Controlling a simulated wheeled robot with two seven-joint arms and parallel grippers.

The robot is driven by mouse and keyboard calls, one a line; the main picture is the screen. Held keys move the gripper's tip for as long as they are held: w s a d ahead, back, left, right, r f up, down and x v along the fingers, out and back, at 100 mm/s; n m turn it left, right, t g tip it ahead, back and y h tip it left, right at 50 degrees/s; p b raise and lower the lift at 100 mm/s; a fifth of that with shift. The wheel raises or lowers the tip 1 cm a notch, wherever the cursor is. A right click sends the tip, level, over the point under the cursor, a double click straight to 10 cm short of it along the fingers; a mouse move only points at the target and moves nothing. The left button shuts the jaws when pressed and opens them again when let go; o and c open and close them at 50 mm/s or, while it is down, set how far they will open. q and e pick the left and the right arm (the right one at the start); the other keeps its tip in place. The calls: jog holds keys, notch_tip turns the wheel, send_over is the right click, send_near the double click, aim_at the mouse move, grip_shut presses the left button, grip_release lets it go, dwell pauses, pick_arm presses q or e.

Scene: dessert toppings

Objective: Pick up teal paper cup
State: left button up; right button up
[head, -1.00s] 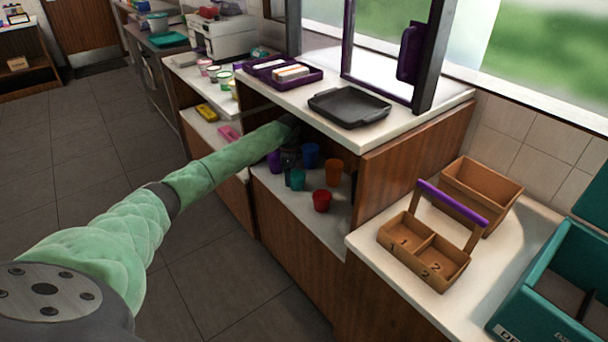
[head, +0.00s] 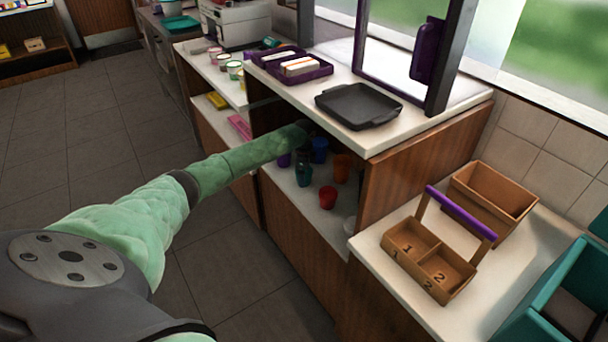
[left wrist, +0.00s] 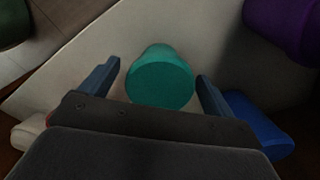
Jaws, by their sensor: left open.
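The teal paper cup (head: 303,176) stands on the white lower shelf (head: 285,184) under the counter, among other cups. In the left wrist view the teal cup (left wrist: 160,80) is centred between the two blue fingers of my left gripper (left wrist: 159,69). The fingers are open, with a gap visible on each side of the cup. In the head view my left arm reaches in from the left under the countertop, and the gripper is dark and mostly hidden behind the forearm and in shadow. My right gripper is not in view.
A blue cup (head: 319,150) and a purple cup (head: 284,160) stand close by; orange (head: 341,168) and red (head: 327,198) cups are to the right. The blue cup (left wrist: 260,125) is beside the right finger in the wrist view. The countertop (head: 370,135) overhangs the shelf.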

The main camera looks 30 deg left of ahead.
pick_arm(q)
jog(key=shift+f, duration=0.75)
jog(key=c, duration=1.1)
jog(key=shift+c, duration=0.2)
